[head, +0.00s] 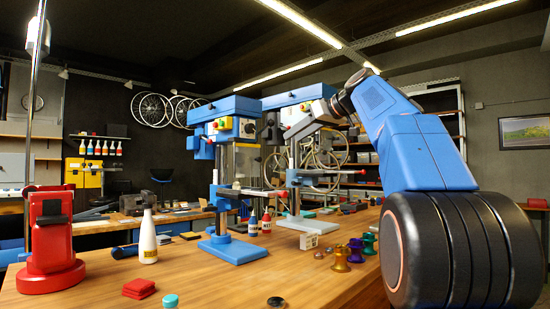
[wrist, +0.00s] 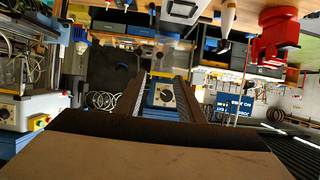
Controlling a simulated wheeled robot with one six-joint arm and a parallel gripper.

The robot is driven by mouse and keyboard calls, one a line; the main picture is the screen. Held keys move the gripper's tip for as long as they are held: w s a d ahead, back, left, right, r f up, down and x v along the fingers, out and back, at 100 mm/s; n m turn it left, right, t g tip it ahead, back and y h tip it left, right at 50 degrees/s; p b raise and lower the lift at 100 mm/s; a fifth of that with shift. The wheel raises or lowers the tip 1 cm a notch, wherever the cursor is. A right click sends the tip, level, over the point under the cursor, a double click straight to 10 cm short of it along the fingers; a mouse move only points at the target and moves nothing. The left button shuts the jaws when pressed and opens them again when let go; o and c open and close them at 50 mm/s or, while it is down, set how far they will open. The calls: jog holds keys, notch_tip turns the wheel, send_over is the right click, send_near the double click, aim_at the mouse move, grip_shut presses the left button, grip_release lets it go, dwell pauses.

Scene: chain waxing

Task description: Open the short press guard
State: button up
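Two blue and white drill presses stand on the wooden bench in the head view: a nearer left press (head: 222,190) and a right press (head: 294,165) behind it. A clear guard (head: 246,165) hangs at the left press below its head and looks closed. I cannot tell for sure which press is the short one. My gripper (head: 272,132) is level with the press heads, between the two in the picture. In the wrist view my gripper (wrist: 163,80) has its dark fingers apart with nothing held. A blue housing with a dial (wrist: 162,95) shows through the gap, beyond the fingers.
A red stand (head: 50,240), a white bottle (head: 148,238) and red pads (head: 139,288) are on the left of the bench. The front middle bench is mostly clear.

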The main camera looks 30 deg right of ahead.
aim_at(260, 158)
jog(key=x, duration=1.7)
jog(key=shift+w, duration=0.15)
grip_shut()
